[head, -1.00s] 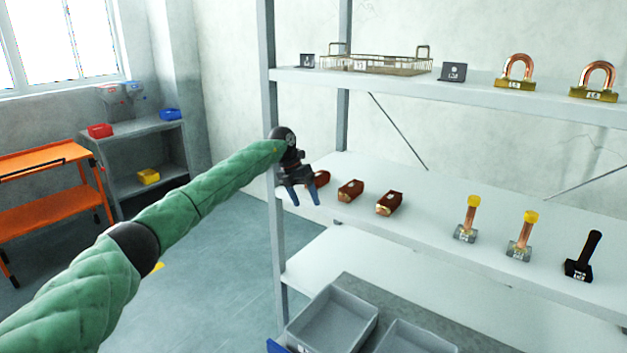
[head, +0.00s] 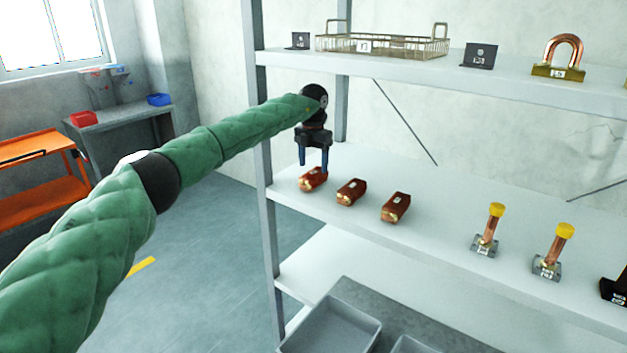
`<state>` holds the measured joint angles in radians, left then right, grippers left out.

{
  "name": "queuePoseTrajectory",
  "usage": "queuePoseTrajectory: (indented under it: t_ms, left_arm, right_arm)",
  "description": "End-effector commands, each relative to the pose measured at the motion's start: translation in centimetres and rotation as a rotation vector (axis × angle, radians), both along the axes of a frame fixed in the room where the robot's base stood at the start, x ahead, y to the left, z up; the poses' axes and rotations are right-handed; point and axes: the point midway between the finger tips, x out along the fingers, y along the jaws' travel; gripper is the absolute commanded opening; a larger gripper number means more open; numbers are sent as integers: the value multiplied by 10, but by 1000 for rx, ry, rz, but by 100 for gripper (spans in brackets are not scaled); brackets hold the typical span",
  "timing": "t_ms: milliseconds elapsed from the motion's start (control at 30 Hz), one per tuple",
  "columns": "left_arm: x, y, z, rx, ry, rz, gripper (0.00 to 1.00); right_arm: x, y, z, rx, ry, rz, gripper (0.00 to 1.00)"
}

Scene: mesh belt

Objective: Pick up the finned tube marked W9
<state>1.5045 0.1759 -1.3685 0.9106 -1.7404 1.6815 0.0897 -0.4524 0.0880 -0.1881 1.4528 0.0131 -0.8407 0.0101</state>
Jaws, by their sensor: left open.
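Three copper-brown finned tubes lie in a row on the middle shelf: a left one (head: 312,179), a middle one (head: 351,191) and a right one (head: 395,207). Each has a small pale label, too small to read, so I cannot tell which is W9. My left gripper (head: 313,169) points down with its two blue fingers apart, at the left tube. The fingertips are at or just above that tube's far side; I cannot tell whether they touch it. My right gripper is not in view.
Copper posts with yellow caps (head: 487,230) stand further right on the middle shelf (head: 440,215). A wire basket (head: 383,46) and a copper U-bend (head: 558,57) are on the upper shelf. A grey bin (head: 332,325) sits below. A shelf upright (head: 262,160) stands close left of the gripper.

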Motion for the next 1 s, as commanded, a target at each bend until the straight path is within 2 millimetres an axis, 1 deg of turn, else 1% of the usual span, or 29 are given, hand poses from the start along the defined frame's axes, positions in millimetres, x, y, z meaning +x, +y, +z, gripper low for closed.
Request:
queuePoseTrajectory:
  t_ms: [333,433,600,633,767,800,867,900,933,1000]
  left_arm:
    - [0,-1,-43,-1,1,0,65]
    - [1,-1,-48,-1,-1,1,65]
    - [1,-1,-48,-1,-1,1,65]
    - [1,-1,-48,-1,-1,1,64]
    - [1,-1,-48,-1,-1,1,38]
    - [1,-1,-48,-1,-1,1,30]
    - [1,-1,-48,-1,-1,1,18]
    - [1,-1,-48,-1,-1,1,10]
    - [1,-1,-47,-1,-2,1,7]
    - [1,-1,-47,-1,-2,1,7]
  right_arm:
    - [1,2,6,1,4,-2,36]
    - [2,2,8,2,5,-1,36]
    - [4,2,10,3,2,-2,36]
    - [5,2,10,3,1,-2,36]
    - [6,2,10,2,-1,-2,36]
    - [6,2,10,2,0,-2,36]
    - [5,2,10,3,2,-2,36]
    - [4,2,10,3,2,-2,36]
    - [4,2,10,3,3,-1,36]
    - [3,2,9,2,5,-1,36]
